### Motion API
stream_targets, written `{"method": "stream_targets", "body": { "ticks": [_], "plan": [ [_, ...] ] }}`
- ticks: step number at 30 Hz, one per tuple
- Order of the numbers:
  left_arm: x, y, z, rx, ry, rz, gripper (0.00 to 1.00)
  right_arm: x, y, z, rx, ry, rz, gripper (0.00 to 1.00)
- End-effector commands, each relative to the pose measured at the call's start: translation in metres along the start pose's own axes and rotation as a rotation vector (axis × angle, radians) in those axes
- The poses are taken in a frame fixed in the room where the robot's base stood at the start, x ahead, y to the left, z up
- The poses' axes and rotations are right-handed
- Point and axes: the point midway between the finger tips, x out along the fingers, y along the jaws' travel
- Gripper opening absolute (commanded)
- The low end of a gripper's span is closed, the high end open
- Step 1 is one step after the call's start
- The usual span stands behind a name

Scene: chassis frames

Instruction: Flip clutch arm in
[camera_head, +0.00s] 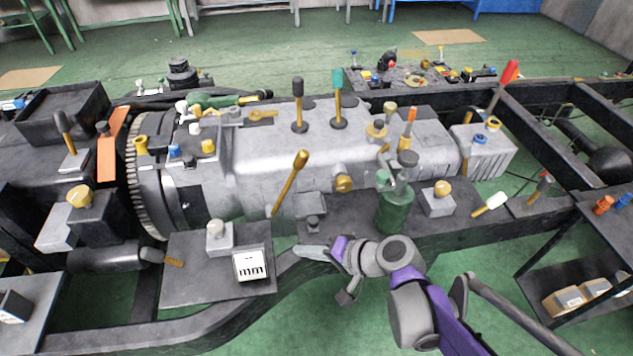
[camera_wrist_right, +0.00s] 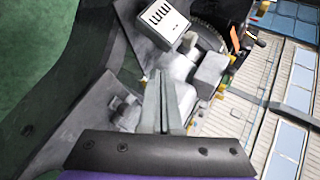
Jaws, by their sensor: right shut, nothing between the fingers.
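My right gripper (camera_head: 307,251) is shut and empty. It points left above the dark frame rail, just right of a white box with a printed lever pattern (camera_head: 250,265). In the right wrist view its fingers (camera_wrist_right: 163,85) lie together, below the same white box (camera_wrist_right: 163,20). Which part is the clutch arm is not clear. A yellow-handled lever (camera_head: 290,183) leans up and right on the near side of the grey gearbox (camera_head: 265,160). A short yellow-tipped lever (camera_head: 163,257) sticks out left of the white box. My left gripper is not in view.
A toothed flywheel ring (camera_head: 145,185) stands left of the gearbox. Two upright levers (camera_head: 298,105) (camera_head: 338,100) rise from its top. A green bottle-shaped part (camera_head: 394,208) stands close behind my right wrist. A black shelf (camera_head: 580,285) is at the right.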

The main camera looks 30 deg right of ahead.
Motion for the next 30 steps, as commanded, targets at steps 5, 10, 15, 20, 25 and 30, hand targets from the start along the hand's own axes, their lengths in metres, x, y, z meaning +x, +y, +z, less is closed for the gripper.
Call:
{"method": "stream_targets", "body": {
  "ticks": [5, 10, 15, 20, 25, 30],
  "plan": [
    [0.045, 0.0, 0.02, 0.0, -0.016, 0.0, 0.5, 0.01, 0.014, -0.06, 0.227, 0.098, -0.27, 0.0],
    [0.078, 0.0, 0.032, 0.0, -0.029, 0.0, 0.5, -0.005, 0.027, -0.116, 0.387, 0.19, -0.526, 0.0],
    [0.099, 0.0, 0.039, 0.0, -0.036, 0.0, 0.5, -0.029, 0.041, -0.155, 0.477, 0.258, -0.715, 0.0],
    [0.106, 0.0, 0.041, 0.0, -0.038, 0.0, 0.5, -0.043, 0.047, -0.171, 0.511, 0.287, -0.802, 0.0],
    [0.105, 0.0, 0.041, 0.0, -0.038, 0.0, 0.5, -0.047, 0.047, -0.173, 0.517, 0.291, -0.82, 0.0],
    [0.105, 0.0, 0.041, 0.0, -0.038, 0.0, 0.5, -0.046, 0.046, -0.173, 0.517, 0.291, -0.818, 0.0]
  ]
}}
